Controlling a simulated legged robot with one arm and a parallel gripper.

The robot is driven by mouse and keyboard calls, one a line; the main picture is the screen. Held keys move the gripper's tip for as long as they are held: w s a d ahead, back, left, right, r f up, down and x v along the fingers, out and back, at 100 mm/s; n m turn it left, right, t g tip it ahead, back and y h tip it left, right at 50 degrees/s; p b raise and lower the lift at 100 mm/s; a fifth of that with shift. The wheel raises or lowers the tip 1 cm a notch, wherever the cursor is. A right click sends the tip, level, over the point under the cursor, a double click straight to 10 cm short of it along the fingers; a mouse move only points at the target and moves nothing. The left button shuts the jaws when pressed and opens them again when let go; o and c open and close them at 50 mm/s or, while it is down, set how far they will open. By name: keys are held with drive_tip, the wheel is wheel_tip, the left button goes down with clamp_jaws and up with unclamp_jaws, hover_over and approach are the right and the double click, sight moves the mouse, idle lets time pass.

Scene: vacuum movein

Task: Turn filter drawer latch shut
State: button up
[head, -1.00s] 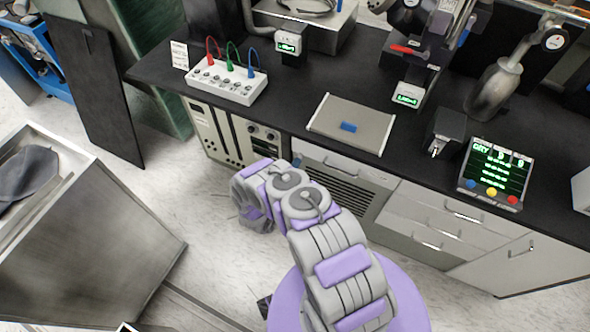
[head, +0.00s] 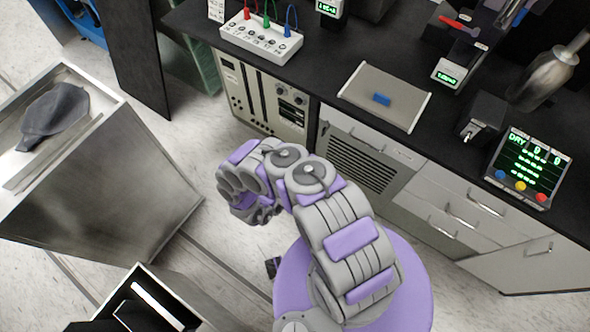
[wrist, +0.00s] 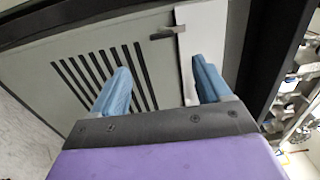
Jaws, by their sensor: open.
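A grey vented panel (head: 356,163) with dark slots is set in the cabinet front below the counter. The same slotted panel (wrist: 60,60) fills the left of the wrist view. The bar lies beyond the fingertips. I cannot tell how near they are. In the head view my arm hides the fingers, and the latch is too small to make out.
The black counter (head: 300,65) carries a white box with cables (head: 262,40), a flat tray (head: 385,95) and a display (head: 528,165). A metal bin (head: 120,190) stands at left. A dark open box (head: 140,305) is at bottom left. Pale floor lies between bin and cabinet.

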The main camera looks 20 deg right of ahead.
drive_tip(key=shift+v, duration=2.25)
drive_tip(key=shift+w, duration=0.15)
drive_tip(key=w+a+r+n+g+y, duration=0.1)
drive_tip(key=w+a+r+n+y, duration=0.15)
drive_tip(key=w+r, duration=0.45)
drive_tip(key=w+a+r+n+y, duration=0.1)
drive_tip(key=w+r+n+y, duration=0.2)
drive_tip(key=w, duration=0.8)
drive_tip(key=a+r+n+g+y, duration=0.35)
drive_tip(key=r+n+y, duration=0.35)
drive_tip(key=r, duration=1)
drive_tip(key=s+a+r+n+g+y, duration=0.1)
drive_tip(key=s+r+n+y, duration=0.1)
drive_tip(key=s+r+n, duration=0.5)
drive_tip(key=s+d+r+n+g, duration=0.2)
drive_tip(key=s+r+n, duration=0.1)
drive_tip(key=s, duration=1)
drive_tip(key=s+d+r+n+g, duration=0.2)
drive_tip(key=s+r, duration=0.3)
drive_tip(key=s, duration=0.8)
drive_tip(key=s+d+r+n+g, duration=0.2)
drive_tip(key=s+r+n+g, duration=0.1)
drive_tip(key=s, duration=1)
drive_tip(key=shift+s+d+r+n, duration=0.25)
drive_tip(key=shift+r+n, duration=0.3)
drive_tip(key=shift+r, duration=0.35)
